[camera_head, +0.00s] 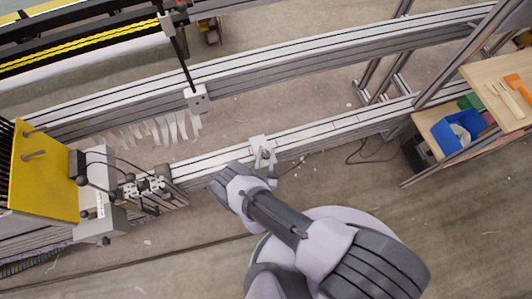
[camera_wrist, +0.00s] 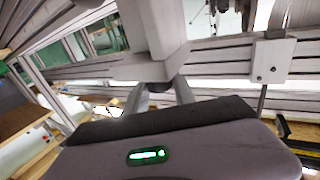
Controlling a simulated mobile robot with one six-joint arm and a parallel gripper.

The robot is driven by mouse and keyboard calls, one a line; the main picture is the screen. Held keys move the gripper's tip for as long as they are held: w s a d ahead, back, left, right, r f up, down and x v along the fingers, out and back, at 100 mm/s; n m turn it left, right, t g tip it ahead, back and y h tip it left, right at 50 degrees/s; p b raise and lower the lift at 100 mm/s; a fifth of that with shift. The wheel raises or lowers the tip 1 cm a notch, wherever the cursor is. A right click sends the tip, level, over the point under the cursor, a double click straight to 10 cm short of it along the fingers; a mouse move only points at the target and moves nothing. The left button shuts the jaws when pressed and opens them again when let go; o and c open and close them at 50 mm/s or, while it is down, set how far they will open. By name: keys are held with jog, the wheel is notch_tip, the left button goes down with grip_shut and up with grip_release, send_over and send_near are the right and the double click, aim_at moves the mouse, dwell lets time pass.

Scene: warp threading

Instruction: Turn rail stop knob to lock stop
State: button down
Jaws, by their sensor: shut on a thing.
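The rail stop (camera_head: 259,143) is a light grey block on the near aluminium rail in the head view. It also fills the top middle of the wrist view (camera_wrist: 152,40). My gripper (camera_head: 265,158) reaches up to the front of the stop. In the wrist view its two grey fingers (camera_wrist: 162,96) stand on either side of the dark knob (camera_wrist: 166,86) under the stop and are shut on it. The knob is mostly hidden behind the wrist housing, and its turn angle cannot be told.
The near rail (camera_head: 330,131) runs left and right of the stop. A second rail (camera_head: 290,68) lies behind it, with a grey block (camera_head: 197,99) on a rod. A yellow panel (camera_head: 45,170) with cabled machinery is at left. A shelf with a blue bin (camera_head: 452,143) is at right.

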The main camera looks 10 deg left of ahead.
jog(key=shift+m+h, duration=0.3)
jog(key=shift+h, duration=0.2)
jog(key=c, duration=1)
grip_release()
jog(key=shift+w+f, duration=0.1)
jog(key=shift+c, duration=0.2)
jog(key=s, duration=1.7)
jog(key=shift+s+d, duration=0.2)
jog(key=shift+d, duration=0.25)
